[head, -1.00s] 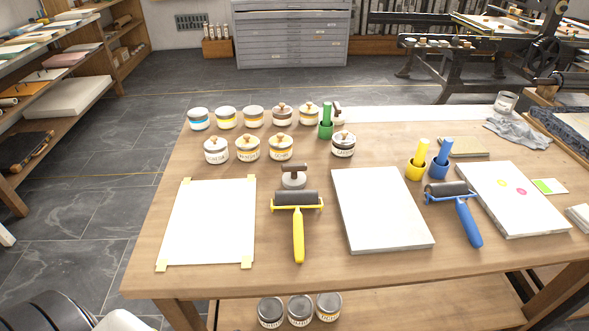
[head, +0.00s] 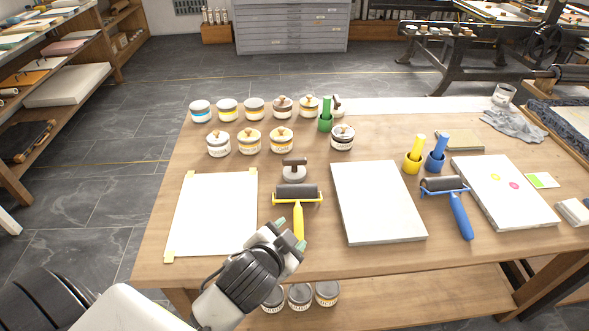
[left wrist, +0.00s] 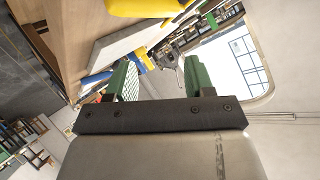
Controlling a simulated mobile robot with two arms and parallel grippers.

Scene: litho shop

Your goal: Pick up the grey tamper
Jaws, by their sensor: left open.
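The grey tamper (head: 294,174), a round grey block with a dark brown bar handle on top, stands upright on the wooden table just behind the yellow-handled roller. My left gripper (head: 291,234) is over the table's front part, at the yellow roller's handle in the head view, nearer to me than the tamper and not touching it. Its green-padded fingers (left wrist: 160,82) are apart with nothing between them in the left wrist view. I cannot make out the tamper in that view. My right gripper is not in view.
The yellow roller (head: 298,196) lies between gripper and tamper. A white sheet (head: 214,215) lies to the left, and a pale stone slab (head: 376,203) to the right. Several ink tins, such as one at the back (head: 281,140), stand behind. A blue roller (head: 458,214) lies farther right.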

